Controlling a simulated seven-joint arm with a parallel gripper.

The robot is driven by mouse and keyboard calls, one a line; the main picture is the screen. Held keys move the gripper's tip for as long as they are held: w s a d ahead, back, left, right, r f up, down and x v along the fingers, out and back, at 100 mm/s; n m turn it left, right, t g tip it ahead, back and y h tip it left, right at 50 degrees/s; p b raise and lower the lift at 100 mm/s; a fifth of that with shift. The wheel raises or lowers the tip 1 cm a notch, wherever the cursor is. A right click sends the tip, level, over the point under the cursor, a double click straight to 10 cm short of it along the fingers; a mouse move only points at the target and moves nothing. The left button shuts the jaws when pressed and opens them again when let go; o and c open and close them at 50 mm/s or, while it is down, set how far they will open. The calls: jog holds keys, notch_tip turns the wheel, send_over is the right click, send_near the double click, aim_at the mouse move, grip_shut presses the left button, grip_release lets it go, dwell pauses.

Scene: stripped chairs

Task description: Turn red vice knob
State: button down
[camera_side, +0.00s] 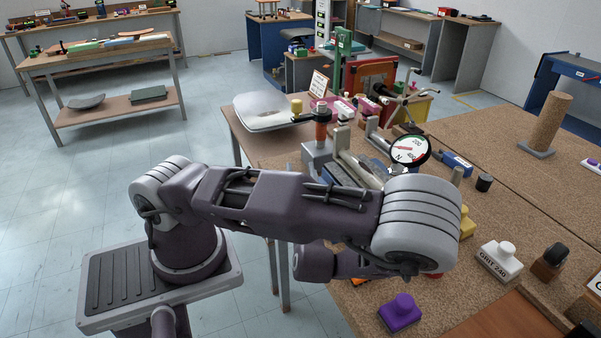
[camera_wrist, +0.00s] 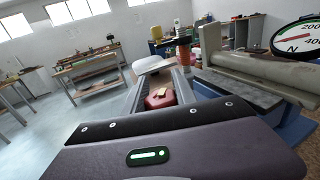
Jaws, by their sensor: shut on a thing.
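In the wrist view, the red knob (camera_wrist: 160,101) sits low between the two long grey fingers of my gripper (camera_wrist: 164,88). It has a small tan patch on top. My gripper is shut on it; the exact contact is partly hidden by the purple hand. The grey vice (camera_wrist: 240,66) stands just right of the fingers. In the side view, part of the vice (camera_side: 345,172) shows behind my arm, which hides my gripper and the knob.
A round dial gauge (camera_side: 408,151) stands close to the vice. An upright orange-handled tool (camera_side: 321,130) is near its far end. Purple (camera_side: 401,312) and white (camera_side: 500,259) blocks lie on the cork bench. Open floor is at left.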

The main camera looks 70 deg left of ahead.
jog(key=shift+w+d+m+t+h, duration=0.15)
jog(key=shift+m+t+h, duration=0.55)
jog(key=shift+t, duration=0.4)
jog(key=shift+w+d+m+t+h, duration=0.15)
jog(key=shift+m+t+h, duration=0.35)
jog(key=shift+m+t, duration=0.5)
jog(key=shift+a, duration=0.1)
jog(key=c, duration=1)
grip_release()
jog(key=v, duration=0.7)
jog(key=shift+s, duration=0.1)
